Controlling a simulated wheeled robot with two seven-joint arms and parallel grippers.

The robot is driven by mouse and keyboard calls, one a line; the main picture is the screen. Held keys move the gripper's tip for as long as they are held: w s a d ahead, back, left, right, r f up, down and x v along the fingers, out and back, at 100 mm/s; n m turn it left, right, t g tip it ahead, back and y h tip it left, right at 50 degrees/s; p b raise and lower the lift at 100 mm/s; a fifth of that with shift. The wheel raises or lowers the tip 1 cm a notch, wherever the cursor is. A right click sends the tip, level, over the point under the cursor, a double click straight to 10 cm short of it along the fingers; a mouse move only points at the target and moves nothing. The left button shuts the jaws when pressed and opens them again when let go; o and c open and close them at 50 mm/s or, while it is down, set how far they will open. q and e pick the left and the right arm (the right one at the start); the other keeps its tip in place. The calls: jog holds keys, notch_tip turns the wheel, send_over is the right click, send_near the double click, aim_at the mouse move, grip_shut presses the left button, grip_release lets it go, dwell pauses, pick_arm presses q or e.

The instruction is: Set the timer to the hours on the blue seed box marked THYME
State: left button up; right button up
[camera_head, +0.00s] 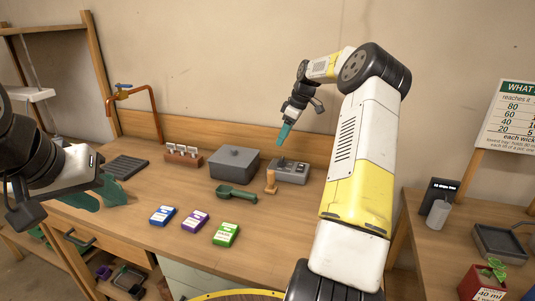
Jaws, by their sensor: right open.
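The blue seed box (162,215) lies on the wooden bench, left of a purple box (195,219) and a green box (226,234). The print on the boxes is too small to read. A grey device (290,171), which looks like the timer, stands near the back of the bench; its setting cannot be read. My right gripper (284,133) is open, pointing down above this device and apart from it. My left gripper (101,196) is over the bench's left end, its teal fingers apart and nothing seen between them.
A wooden peg-like piece (271,182) stands just in front of the grey device. A green scoop (236,193) and a lidded grey box (235,164) are to its left. A rack of labels (183,154) stands further left. The front right of the bench is clear.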

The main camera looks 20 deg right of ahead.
aim_at(282, 158)
jog(key=shift+y, duration=0.3)
jog(key=w+f, duration=0.1)
jog(key=f, duration=0.6)
jog(key=w+d+f, duration=0.1)
jog(key=f, duration=0.2)
jog(key=shift+w+f, duration=0.2)
jog(key=shift+w, duration=0.15)
grip_shut()
